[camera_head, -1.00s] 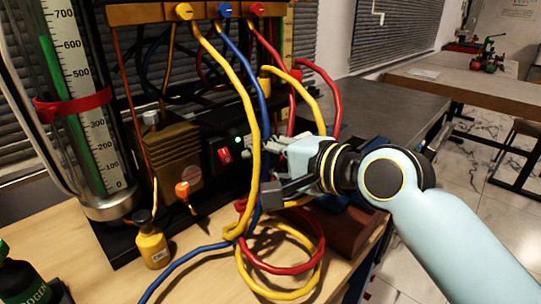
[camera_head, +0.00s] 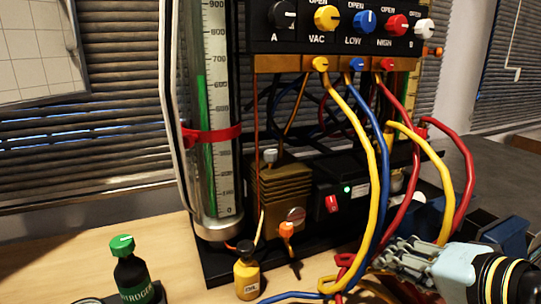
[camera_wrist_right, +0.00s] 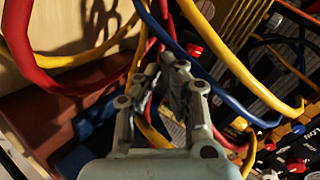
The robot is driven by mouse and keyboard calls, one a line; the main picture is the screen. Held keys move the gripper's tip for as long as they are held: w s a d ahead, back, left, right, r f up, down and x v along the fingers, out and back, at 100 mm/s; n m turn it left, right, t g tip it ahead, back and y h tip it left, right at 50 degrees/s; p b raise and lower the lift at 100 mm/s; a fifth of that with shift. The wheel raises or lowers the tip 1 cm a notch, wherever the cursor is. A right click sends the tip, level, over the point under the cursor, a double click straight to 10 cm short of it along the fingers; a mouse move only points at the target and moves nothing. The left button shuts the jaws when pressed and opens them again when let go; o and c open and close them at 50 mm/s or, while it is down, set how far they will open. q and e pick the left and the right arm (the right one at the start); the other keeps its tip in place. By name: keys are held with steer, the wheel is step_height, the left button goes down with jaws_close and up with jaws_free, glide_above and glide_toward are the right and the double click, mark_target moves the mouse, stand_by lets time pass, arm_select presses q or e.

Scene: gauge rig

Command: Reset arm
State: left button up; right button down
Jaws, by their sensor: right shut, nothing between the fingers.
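My right gripper (camera_head: 400,262) is at the lower right of the head view, in front of the gauge rig (camera_head: 300,64) and beside its hanging hoses. It is shut and empty. In the right wrist view the gripper (camera_wrist_right: 168,66) points at the yellow hose (camera_wrist_right: 225,60), the blue hose (camera_wrist_right: 205,80) and the red hose (camera_wrist_right: 40,80), which pass around and behind its fingers. I cannot tell whether it touches any hose. My left gripper is not in view.
A green-capped nitrogen bottle (camera_head: 131,270) and a small yellow oil bottle (camera_head: 246,275) stand on the wooden table (camera_head: 60,262). A tall gauge tube (camera_head: 217,120) stands at the rig's left. The table's left part is mostly clear.

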steer(key=s+d+f+n+g+h, duration=0.2)
steer(key=s+f+n+g, duration=0.15)
steer(key=s, duration=0.25)
steer(key=s+d+f+n+g+h, duration=0.1)
steer(key=s+d+f+n+g, duration=0.1)
steer(key=s+d+n, duration=0.3)
steer(key=s+f+n+g+h, duration=0.2)
steer(key=s, duration=0.6)
step_height(320, 180, down, 28)
steer(key=s+d+g, duration=0.2)
steer(key=d, duration=0.1)
steer(key=s+f, duration=1.4)
steer(key=s, duration=0.4)
steer(key=shift+d+f+g, duration=0.3)
steer(key=shift+d+g, duration=0.15)
